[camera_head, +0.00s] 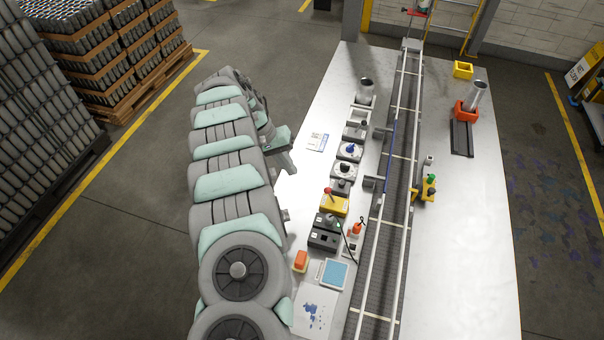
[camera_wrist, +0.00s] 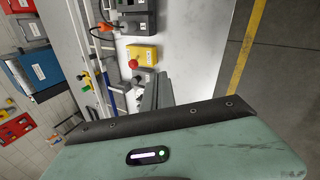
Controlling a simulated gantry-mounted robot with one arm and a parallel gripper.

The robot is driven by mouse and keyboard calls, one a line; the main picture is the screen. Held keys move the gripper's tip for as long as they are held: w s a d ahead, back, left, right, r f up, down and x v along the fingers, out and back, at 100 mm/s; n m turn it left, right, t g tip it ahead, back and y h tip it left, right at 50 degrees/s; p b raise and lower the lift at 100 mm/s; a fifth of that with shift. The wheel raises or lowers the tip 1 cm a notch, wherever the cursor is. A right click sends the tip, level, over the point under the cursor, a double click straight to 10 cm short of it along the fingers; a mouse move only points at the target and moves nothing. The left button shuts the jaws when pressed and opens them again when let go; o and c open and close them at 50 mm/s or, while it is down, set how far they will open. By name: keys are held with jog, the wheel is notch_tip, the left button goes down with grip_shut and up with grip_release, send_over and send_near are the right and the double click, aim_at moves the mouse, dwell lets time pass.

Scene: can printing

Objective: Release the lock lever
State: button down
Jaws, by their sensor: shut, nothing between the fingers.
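My gripper (camera_head: 291,172) is at the left edge of the table, left of a row of small control boxes and apart from them. Its grey fingers (camera_wrist: 157,92) are shut and empty. The row holds a grey box with a blue knob (camera_head: 349,151), a grey box with a dark knob (camera_head: 343,170), and a dark grey box with a small upright lever (camera_head: 325,234). I cannot tell which of these carries the lock lever. In the wrist view the fingers partly cover the box beyond the yellow one.
A yellow box (camera_head: 335,204) with a red button sits in the row; it also shows in the wrist view (camera_wrist: 143,53). A conveyor (camera_head: 385,235) with rails runs behind the row.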

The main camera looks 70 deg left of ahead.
jog(key=p+x, duration=0.1)
jog(key=x, duration=0.8)
jog(key=shift+d, duration=0.1)
jog(key=shift+w+d+r+p, duration=0.2)
jog(key=shift+w+d, duration=0.1)
jog(key=shift+w, duration=0.3)
jog(key=shift+w+d+r+p, duration=0.1)
jog(key=shift+w+d+p, duration=0.1)
jog(key=shift+w+d, duration=0.25)
jog(key=shift+w+d+r+p, duration=0.15)
jog(key=shift+w+d+p, duration=0.05)
jog(key=shift+w, duration=0.5)
jog(key=shift+r, duration=0.1)
